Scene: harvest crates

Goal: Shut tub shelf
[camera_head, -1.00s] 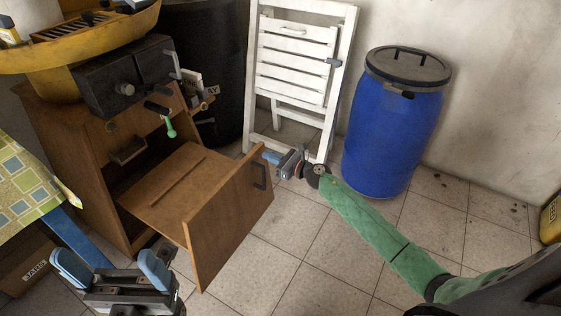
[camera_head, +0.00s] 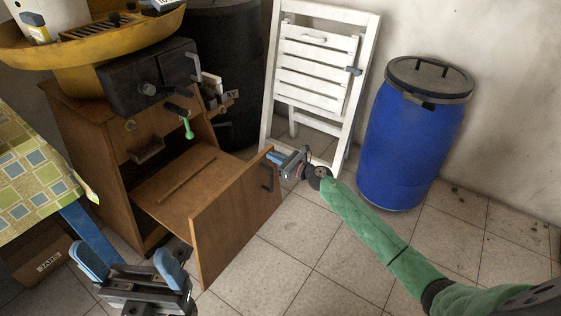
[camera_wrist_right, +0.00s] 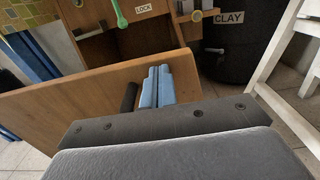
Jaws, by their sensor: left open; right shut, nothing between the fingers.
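The tub shelf is a wooden pull-out board (camera_head: 172,190) with an upright front panel (camera_head: 235,220), and it stands partly out of the wooden cabinet (camera_head: 85,140). A dark handle (camera_head: 267,177) is on the panel's outer face; it also shows in the right wrist view (camera_wrist_right: 128,97). My right gripper (camera_head: 274,157) is shut and empty at the panel's upper right end, close to the handle. In the right wrist view its blue fingers (camera_wrist_right: 157,72) overlap the panel (camera_wrist_right: 70,88); contact is unclear. My left gripper (camera_head: 129,256) is open and empty, low in front of the cabinet.
A yellow tub (camera_head: 90,45) and a dark box (camera_head: 148,75) sit on the cabinet. A green handle (camera_head: 187,128) hangs in front. A white folding chair (camera_head: 318,70) and blue barrel (camera_head: 410,145) stand behind. A patterned cloth-covered table (camera_head: 35,175) is left. Floor (camera_head: 320,270) is clear.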

